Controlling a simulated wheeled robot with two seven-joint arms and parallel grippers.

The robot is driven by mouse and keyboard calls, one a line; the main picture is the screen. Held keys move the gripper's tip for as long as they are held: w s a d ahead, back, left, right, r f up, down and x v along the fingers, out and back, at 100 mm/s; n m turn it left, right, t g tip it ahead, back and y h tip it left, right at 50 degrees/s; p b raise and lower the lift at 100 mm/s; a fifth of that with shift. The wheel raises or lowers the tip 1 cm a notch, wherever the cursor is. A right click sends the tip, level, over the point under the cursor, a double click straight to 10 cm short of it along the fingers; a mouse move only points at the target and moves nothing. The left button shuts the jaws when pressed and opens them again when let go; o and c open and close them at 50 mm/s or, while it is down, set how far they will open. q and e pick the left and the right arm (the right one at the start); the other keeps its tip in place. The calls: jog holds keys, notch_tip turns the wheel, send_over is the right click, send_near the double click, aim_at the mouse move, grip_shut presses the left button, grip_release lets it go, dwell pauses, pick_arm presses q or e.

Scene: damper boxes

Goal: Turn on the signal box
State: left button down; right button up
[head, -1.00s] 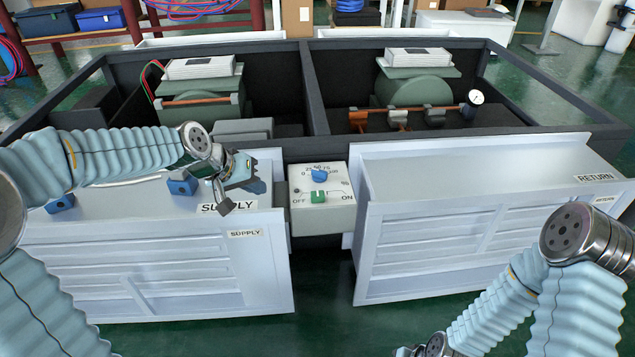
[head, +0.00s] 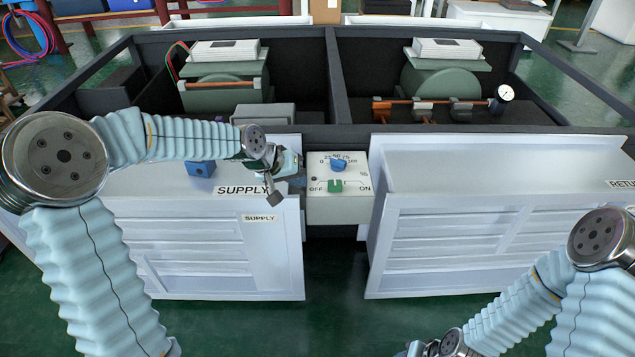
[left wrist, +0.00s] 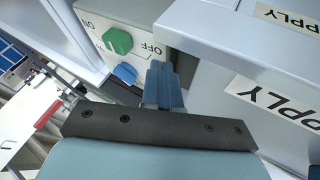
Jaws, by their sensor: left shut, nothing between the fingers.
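The signal box (head: 324,209) is a pale box between the two white damper units, with a blue dial (head: 338,165) above a green switch (head: 334,187). The switch stands between the OFF and ON marks; I cannot tell which way it is set. My left gripper (head: 298,172) is shut and empty, just left of the box and above the SUPPLY unit's corner. In the left wrist view, the closed fingers (left wrist: 160,85) are beside the box face, apart from the green switch (left wrist: 117,40) and near the blue dial (left wrist: 125,74). My right gripper (head: 416,348) is mostly cut off at the bottom edge.
The SUPPLY damper unit (head: 200,257) stands left of the box, the RETURN unit (head: 480,245) right, with a gap between them below the box. A dark frame behind holds green motors and a round gauge (head: 506,92). The air before the box is clear.

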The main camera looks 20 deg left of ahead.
aim_at(334, 183)
pick_arm(q)
jog(key=shift+x, duration=1.1)
jog(key=shift+w+d+r, duration=0.1)
jog(key=shift+w+d, duration=0.1)
jog(key=shift+d, duration=0.7)
jog(key=shift+w+d+r, duration=0.15)
jog(key=shift+w+d, duration=0.05)
jog(key=shift+d, duration=0.7)
pick_arm(e)
jog(key=shift+f, duration=0.15)
pick_arm(q)
jog(key=shift+d, duration=0.1)
jog(key=shift+w+d+f+b, duration=0.1)
jog(key=shift+w+d+b, duration=0.05)
jog(key=shift+d+b, duration=0.2)
jog(key=shift+w+d+b, duration=0.15)
jog(key=shift+w+d, duration=0.05)
jog(key=shift+d, duration=0.4)
jog(key=shift+w+d+b, duration=0.15)
jog(key=shift+d, duration=0.45)
pick_arm(e)
jog(key=shift+w+d+f, duration=0.2)
jog(key=shift+d+f, duration=0.25)
jog(key=shift+d, duration=0.25)
